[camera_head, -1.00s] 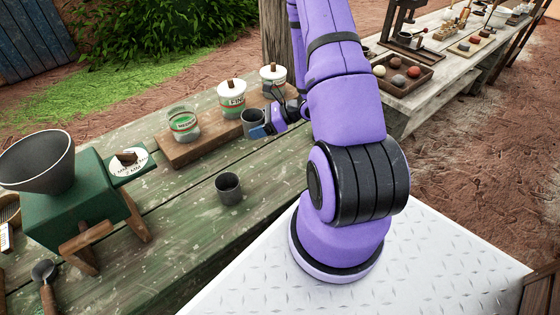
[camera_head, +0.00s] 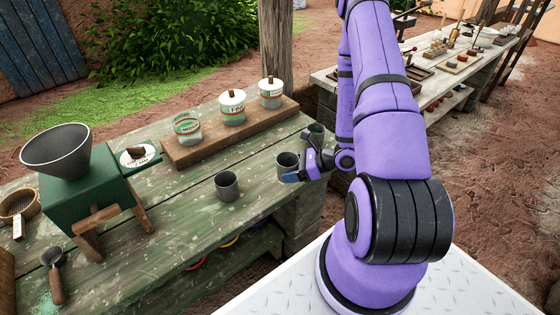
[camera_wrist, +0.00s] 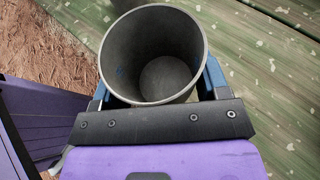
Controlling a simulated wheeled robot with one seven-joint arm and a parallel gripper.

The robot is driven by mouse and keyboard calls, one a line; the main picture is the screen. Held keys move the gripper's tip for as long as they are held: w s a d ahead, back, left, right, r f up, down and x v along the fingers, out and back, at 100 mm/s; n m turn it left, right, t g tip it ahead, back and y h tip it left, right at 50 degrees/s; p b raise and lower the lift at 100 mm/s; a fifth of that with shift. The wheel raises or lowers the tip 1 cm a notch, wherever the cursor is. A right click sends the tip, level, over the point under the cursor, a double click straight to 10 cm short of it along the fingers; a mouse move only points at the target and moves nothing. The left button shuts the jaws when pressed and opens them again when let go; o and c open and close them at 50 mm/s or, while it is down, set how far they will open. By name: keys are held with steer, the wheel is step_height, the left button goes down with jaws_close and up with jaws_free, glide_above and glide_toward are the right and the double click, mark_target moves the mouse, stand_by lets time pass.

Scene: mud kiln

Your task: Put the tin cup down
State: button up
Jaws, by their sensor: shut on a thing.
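My gripper (camera_head: 296,173) is shut on a grey tin cup (camera_head: 288,161), near the right end of the green plank table (camera_head: 170,235). In the wrist view the held cup (camera_wrist: 152,50) sits between the blue fingers, open end toward the camera, and looks empty inside. Its base is hidden, so I cannot tell whether it touches the planks. A second tin cup (camera_head: 227,186) stands upright on the table, to the left of my gripper.
A wooden board (camera_head: 215,142) with several labelled jars lies along the back. A green grinder (camera_head: 85,190) with a grey hopper stands at left, a scoop (camera_head: 54,270) near it. The table's right edge drops to red earth. Planks between grinder and second cup are clear.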

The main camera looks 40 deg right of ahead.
steer(key=w, duration=0.3)
steer(key=w+d, duration=0.1)
steer(key=w, duration=0.2)
steer(key=w+d+f, duration=0.1)
steer(key=w, duration=0.2)
steer(key=shift+w+d, duration=0.25)
steer(key=shift+w, duration=0.1)
steer(key=shift+f, duration=1.7)
steer(key=shift+f, duration=0.1)
steer(key=o, duration=1.1)
